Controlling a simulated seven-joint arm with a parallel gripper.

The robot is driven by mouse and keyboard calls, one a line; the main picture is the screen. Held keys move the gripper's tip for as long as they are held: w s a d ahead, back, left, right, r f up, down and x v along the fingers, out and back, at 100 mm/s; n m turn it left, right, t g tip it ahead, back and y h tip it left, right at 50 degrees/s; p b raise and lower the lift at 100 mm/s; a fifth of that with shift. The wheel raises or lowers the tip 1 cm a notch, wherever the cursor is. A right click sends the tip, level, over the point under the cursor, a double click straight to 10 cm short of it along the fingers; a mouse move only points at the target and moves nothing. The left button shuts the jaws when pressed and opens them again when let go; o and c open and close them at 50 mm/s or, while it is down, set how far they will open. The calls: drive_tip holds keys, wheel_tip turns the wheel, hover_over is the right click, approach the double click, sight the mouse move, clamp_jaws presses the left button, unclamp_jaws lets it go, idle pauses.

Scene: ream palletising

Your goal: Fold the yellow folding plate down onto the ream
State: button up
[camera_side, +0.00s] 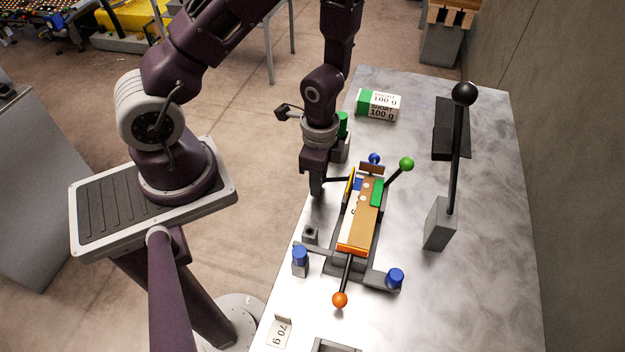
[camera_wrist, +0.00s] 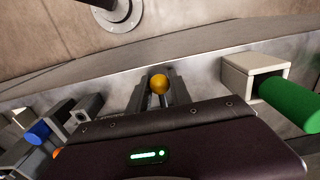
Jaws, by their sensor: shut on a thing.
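The yellow folding plate (camera_side: 349,187) stands steeply tilted along the left side of the fixture in the side view. A dark rod runs from it left to my gripper (camera_side: 316,188). In the wrist view the yellow ball knob (camera_wrist: 159,84) sits between the fingers of my gripper (camera_wrist: 160,92), which is shut on it. The ream (camera_side: 350,216) lies in the fixture, white at its left edge. A brown sheet or plate (camera_side: 366,205) covers much of its top. The green plate (camera_side: 377,191) and orange plate (camera_side: 355,248) lie down over it.
Green (camera_side: 407,164) and orange (camera_side: 340,299) knobs stick out of the fixture. Blue posts (camera_side: 396,277) stand near its front. A tall black-knobbed lever (camera_side: 463,94) stands right. A wrapped ream (camera_side: 379,104) lies at the back. A green cylinder (camera_wrist: 290,100) sits beside my gripper.

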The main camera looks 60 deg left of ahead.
idle(0.3)
drive_tip(key=shift+s+a+r, duration=0.15)
drive_tip(key=shift+r, duration=0.75)
drive_tip(key=shift+s+a+r, duration=0.1)
drive_tip(key=shift+a+r, duration=0.05)
drive_tip(key=shift+r, duration=1.45)
drive_tip(key=shift+w+d+r, duration=0.15)
drive_tip(key=shift+r, duration=0.25)
drive_tip(key=shift+w+d+r, duration=0.1)
drive_tip(key=shift+w+r, duration=0.05)
drive_tip(key=shift+r, duration=0.25)
drive_tip(key=shift+w+d+r, duration=0.35)
drive_tip(key=shift+d+r, duration=0.05)
drive_tip(key=shift+r, duration=0.3)
drive_tip(key=shift+w+d+r, duration=0.35)
drive_tip(key=shift+r, duration=0.35)
drive_tip(key=shift+w+d+r, duration=0.75)
drive_tip(key=shift+w+d, duration=0.2)
clamp_jaws()
drive_tip(key=o, duration=1.7)
unclamp_jaws()
